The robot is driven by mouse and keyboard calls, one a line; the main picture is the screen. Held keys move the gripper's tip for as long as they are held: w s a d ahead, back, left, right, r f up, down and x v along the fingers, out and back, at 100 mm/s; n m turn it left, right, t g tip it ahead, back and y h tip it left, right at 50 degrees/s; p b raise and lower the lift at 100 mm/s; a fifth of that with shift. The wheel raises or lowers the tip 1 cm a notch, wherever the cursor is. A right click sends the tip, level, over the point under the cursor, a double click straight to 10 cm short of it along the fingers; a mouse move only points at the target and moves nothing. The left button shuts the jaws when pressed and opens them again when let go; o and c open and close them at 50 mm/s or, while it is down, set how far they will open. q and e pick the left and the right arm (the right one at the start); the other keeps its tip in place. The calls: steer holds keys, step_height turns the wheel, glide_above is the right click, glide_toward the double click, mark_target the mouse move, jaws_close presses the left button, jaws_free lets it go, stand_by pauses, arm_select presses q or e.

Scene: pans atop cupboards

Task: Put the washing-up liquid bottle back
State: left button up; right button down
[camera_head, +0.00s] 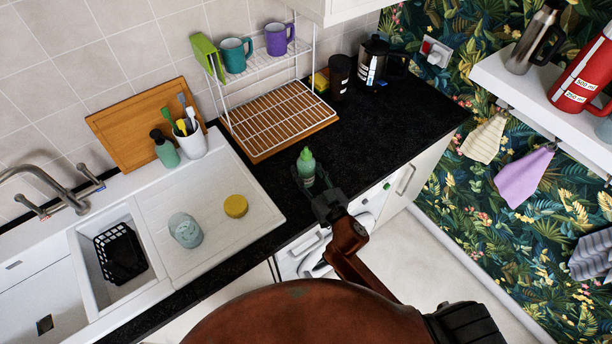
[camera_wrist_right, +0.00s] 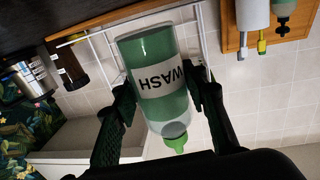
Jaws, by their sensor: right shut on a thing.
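The washing-up liquid bottle (camera_head: 306,164) is green with a bright green cap, above the black worktop right of the sink. In the right wrist view the bottle (camera_wrist_right: 160,85) shows its white "WASH" label upside down. My right gripper (camera_head: 314,187) is shut on the bottle, with one finger on each side of it in the right wrist view (camera_wrist_right: 163,95). The head view does not make clear whether the bottle's base touches the worktop. My left gripper is not in view.
A white sink (camera_head: 155,215) with a green soap dispenser (camera_head: 164,149), utensil pot (camera_head: 191,143), cup (camera_head: 185,230) and yellow sponge (camera_head: 235,206) is at left. A wire rack (camera_head: 280,115) stands behind the bottle, with mugs above. A kettle (camera_head: 373,63) is at back right. Worktop right of the bottle is clear.

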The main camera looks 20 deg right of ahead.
mark_target(307, 176)
steer(key=shift+w+d+f+b, duration=0.15)
steer(key=shift+f+b, duration=0.1)
steer(key=shift+f, duration=0.65)
steer(key=shift+w+a+f+b, duration=0.1)
steer(key=shift+f+b, duration=0.15)
steer(key=shift+f, duration=0.65)
steer(key=shift+f, duration=0.2)
steer(key=c, duration=1.2)
jaws_free()
steer(key=shift+r, duration=0.1)
steer(key=shift+s+d, duration=0.1)
steer(key=shift+s, duration=0.1)
steer(key=v, duration=1.1)
steer(key=shift+s+r, duration=0.1)
steer(key=shift+s, duration=0.25)
